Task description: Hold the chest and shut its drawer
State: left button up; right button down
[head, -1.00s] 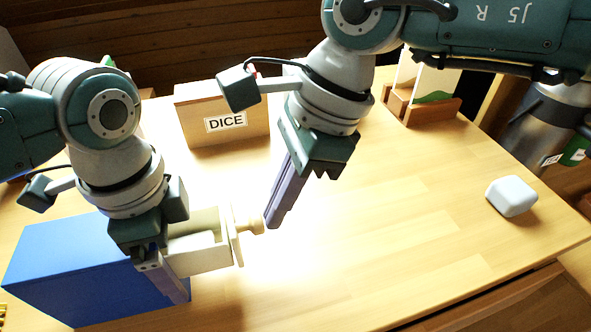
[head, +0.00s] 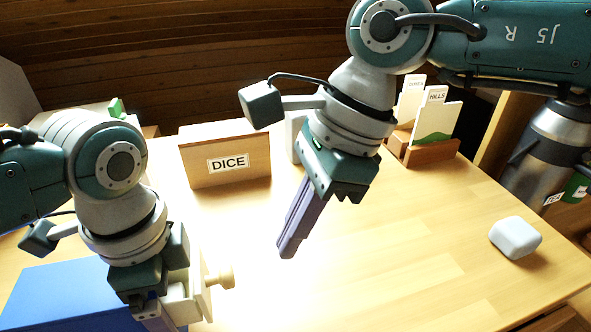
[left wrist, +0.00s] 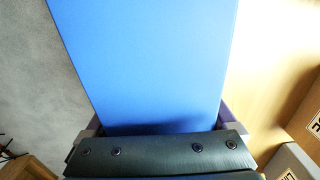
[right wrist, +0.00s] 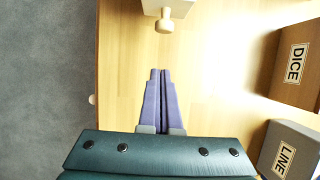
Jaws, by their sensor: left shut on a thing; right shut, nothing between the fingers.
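The blue chest (head: 62,295) stands at the lower left of the head view, partly cut off by the frame. Its blue top fills the middle of the left wrist view (left wrist: 145,60). My left gripper (left wrist: 160,122) is shut on the chest, one finger on each side. The cream drawer (head: 201,285) stands partly out on the chest's right side, half hidden by my left gripper. Its round wooden knob (head: 222,279) points right; the knob also shows in the right wrist view (right wrist: 165,22). My right gripper (head: 287,252) is shut and empty, apart from the knob, to its right.
A wooden DICE box (head: 225,165) stands behind, with a grey LINE box (right wrist: 290,150) near it. A card holder (head: 425,150) is at the back right, beside a metal flask (head: 545,150). A pale rounded block (head: 515,238) lies right. The table's middle is clear.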

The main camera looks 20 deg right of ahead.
jog(key=v, duration=0.7)
jog(key=s+d+f+n+t+y, duration=0.15)
jog(key=s+n+t, duration=0.3)
jog(key=n, duration=1.45)
jog(key=w+a+f, duration=0.4)
jog(key=a+f, duration=0.4)
jog(key=shift+a, duration=0.25)
jog(key=shift+f, duration=0.1)
